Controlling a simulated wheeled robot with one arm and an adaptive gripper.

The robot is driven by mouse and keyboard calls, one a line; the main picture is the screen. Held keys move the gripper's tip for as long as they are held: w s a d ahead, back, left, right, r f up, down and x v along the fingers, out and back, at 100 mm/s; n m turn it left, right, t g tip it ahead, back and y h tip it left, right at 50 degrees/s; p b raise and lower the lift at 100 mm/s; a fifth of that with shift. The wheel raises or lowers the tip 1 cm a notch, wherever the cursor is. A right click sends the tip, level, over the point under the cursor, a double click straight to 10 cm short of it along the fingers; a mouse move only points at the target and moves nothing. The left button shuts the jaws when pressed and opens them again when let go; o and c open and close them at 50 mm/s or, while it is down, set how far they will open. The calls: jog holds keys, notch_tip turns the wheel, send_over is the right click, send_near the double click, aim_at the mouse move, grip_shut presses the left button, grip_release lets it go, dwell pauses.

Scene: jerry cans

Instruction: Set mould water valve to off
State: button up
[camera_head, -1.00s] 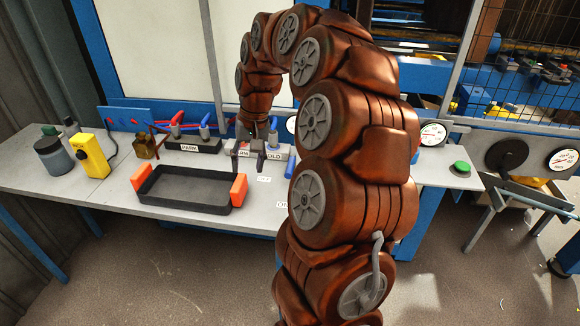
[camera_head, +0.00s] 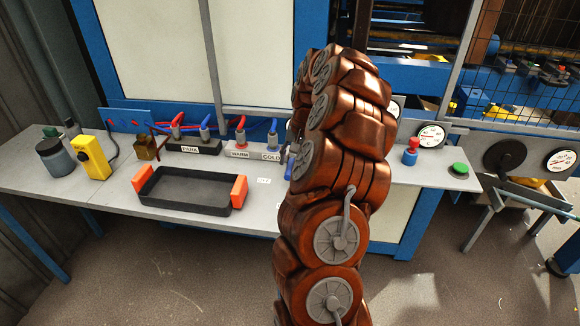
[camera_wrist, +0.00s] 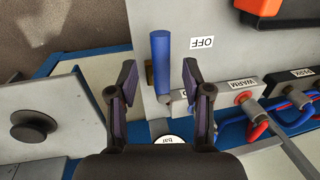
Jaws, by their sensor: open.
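The mould water valve has a blue lever handle (camera_wrist: 160,65), which points toward the table's front edge. Its tip also shows beside my arm in the head view (camera_head: 289,168). An OFF label (camera_wrist: 202,43) lies on the table beside the handle, to its right in the wrist view and to its left in the head view (camera_head: 264,181). My gripper (camera_wrist: 159,70) is open, with one finger on each side of the handle and a visible gap on both sides. Whether the fingers are level with it is unclear. My arm hides the gripper in the head view.
The WARM block (camera_head: 239,154) and COLD block (camera_head: 272,157), with red and blue hose fittings, stand close by. A black tray with orange handles (camera_head: 187,190) is to the left. A pressure gauge (camera_head: 431,135) and green button (camera_head: 459,169) are to the right.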

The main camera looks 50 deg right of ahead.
aim_at(290, 170)
jog(key=shift+w+a+f+p, duration=0.15)
jog(key=shift+f+p, duration=0.1)
jog(key=shift+f, duration=0.7)
jog(key=shift+w+a+f+p, duration=0.1)
jog(key=shift+w+f+p, duration=0.1)
jog(key=shift+f, duration=0.7)
jog(key=shift+c, duration=0.2)
grip_shut()
